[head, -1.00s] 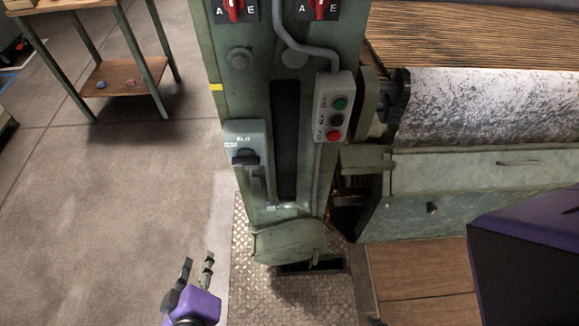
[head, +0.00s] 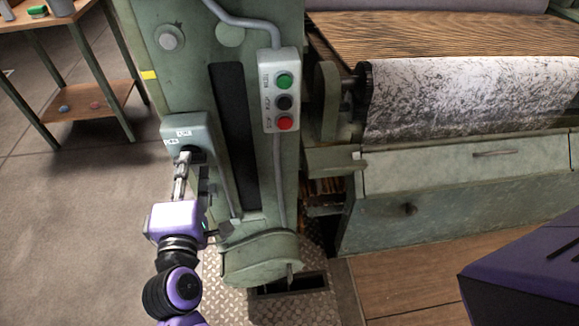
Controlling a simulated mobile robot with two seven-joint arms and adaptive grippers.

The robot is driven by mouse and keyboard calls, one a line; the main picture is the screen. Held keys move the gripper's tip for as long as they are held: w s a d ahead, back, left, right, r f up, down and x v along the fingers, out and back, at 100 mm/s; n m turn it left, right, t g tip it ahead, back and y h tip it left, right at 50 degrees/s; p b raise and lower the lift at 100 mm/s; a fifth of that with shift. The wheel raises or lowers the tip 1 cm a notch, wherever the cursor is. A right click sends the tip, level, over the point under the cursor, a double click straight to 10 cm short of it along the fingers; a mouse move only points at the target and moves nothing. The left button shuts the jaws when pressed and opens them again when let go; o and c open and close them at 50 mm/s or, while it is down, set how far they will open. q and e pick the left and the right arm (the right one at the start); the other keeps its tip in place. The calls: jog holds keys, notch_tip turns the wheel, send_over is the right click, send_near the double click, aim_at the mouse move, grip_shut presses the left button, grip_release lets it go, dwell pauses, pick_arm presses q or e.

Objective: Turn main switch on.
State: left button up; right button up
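The main switch appears to be the grey-green box (head: 185,128) with white lettering on the left side of the green machine column. Its dark knob (head: 190,151) is partly hidden behind my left gripper (head: 184,157). My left gripper comes up from below, with its fingertips at the knob. The fingers look close together, seen nearly edge-on, and I cannot tell whether they grip the knob or only touch it. The knob's exact position is hidden. My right gripper is not in view.
A control box (head: 281,90) with green, black and red buttons hangs on the column, right of the switch. A roller with speckled cloth (head: 455,98) is at the right. A wooden table (head: 68,65) stands back left. Open floor (head: 75,195) lies left of the column.

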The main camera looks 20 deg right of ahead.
pick_arm(q)
jog(key=shift+w+d, duration=0.15)
jog(key=shift+w, duration=0.2)
grip_shut()
